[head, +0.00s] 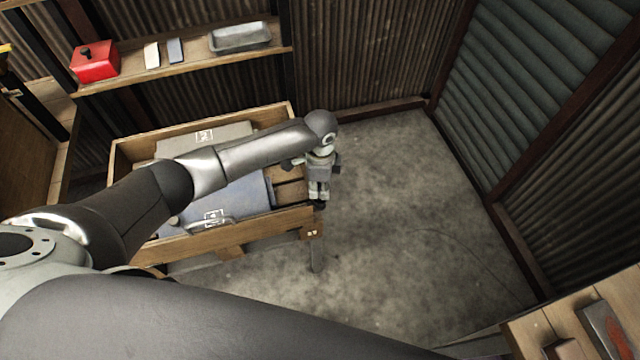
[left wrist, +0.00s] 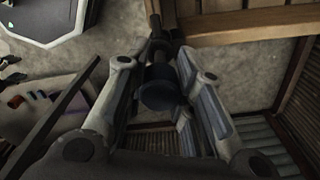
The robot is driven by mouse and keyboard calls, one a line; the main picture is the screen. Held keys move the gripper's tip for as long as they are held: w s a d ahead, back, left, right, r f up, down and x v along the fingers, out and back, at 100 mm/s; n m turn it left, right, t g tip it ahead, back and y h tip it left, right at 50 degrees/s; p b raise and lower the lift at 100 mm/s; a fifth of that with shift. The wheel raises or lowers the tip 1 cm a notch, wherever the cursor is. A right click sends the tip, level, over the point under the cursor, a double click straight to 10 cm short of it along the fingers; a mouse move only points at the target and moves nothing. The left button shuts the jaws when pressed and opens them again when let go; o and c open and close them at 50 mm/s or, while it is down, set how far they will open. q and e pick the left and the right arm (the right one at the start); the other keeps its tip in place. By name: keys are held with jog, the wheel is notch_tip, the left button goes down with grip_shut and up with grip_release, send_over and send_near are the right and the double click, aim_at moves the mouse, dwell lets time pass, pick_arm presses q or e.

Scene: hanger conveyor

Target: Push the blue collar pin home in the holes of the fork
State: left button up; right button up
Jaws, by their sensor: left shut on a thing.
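My left gripper (head: 319,200) points down at the near right corner of a wooden crate (head: 262,222). In the left wrist view its two fingers close around a dark blue, round collared piece (left wrist: 160,92), which looks like the collar pin. Dark narrow metal (left wrist: 163,25) lies in line beyond the pin, beside the crate's wood; it may be the fork, but its holes cannot be made out. How deep the pin sits is hidden by the fingers and shadow. In the head view the gripper hides the pin. My right gripper is not in view.
The crate holds a blue case (head: 240,200) and a grey case (head: 230,133). A grey upright post (head: 316,256) stands below the crate corner. A shelf at the back carries a red box (head: 95,62) and a metal tray (head: 240,37). Concrete floor to the right is clear.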

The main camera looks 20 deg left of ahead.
pick_arm(q)
jog(key=shift+p, duration=0.6)
dwell(1.1)
jog(key=shift+f+b, duration=0.35)
jog(key=shift+f, duration=0.4)
dwell(0.6)
jog(key=shift+p, duration=0.5)
dwell(1.1)
jog(key=shift+f+b, duration=0.35)
jog(key=shift+f, duration=0.25)
dwell(0.7)
jog(key=shift+p, duration=0.4)
dwell(1.1)
jog(key=shift+f, duration=0.15)
dwell(0.4)
